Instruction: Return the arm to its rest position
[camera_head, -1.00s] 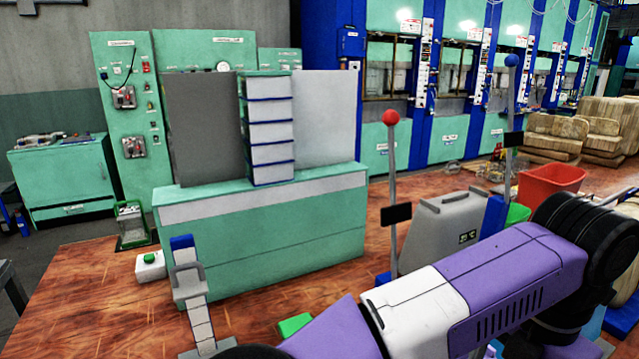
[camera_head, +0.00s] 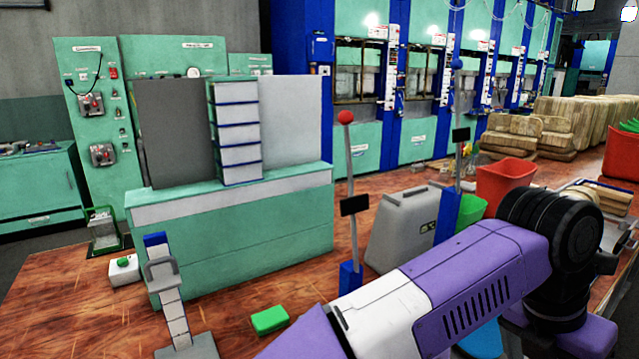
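My arm, purple and white with a black joint, reaches across the lower right of the head view. Its far end runs out of the bottom of the picture. My gripper is not in view, so I cannot see whether it holds anything.
A green machine (camera_head: 235,235) with a stack of white and blue blocks (camera_head: 239,150) stands left of centre. A lever with a red ball (camera_head: 346,117), a grey case (camera_head: 402,232) and a red bin (camera_head: 503,181) stand near my arm. Wooden floor (camera_head: 70,300) is open at lower left.

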